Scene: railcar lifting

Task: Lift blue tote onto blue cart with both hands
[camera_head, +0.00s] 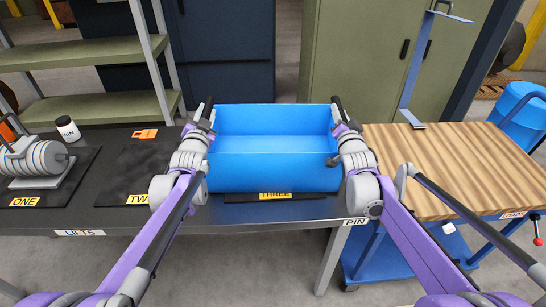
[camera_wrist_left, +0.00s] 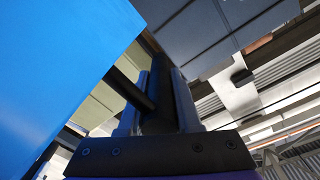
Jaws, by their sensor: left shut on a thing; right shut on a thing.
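The blue tote (camera_head: 275,172) is at the right part of the dark table, at the spot labelled THREE, open side up and level. I cannot tell whether its base touches the mat. My left gripper (camera_head: 207,112) is at its left side and my right gripper (camera_head: 338,112) at its right side, both shut on it. In the left wrist view, a dark bar at the side of the tote (camera_wrist_left: 50,70) runs between the fingers of my left gripper (camera_wrist_left: 155,98). The blue cart (camera_head: 465,165) with a wooden top stands right of the table, its visible top bare.
The dark table (camera_head: 275,216) holds a grey weight (camera_head: 38,158), a white jar (camera_head: 67,128) and an orange item (camera_head: 145,133) at the left. A purple-blue upright (camera_head: 415,70) with a handle rises behind the cart. A blue drum (camera_head: 520,105) stands at the far right.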

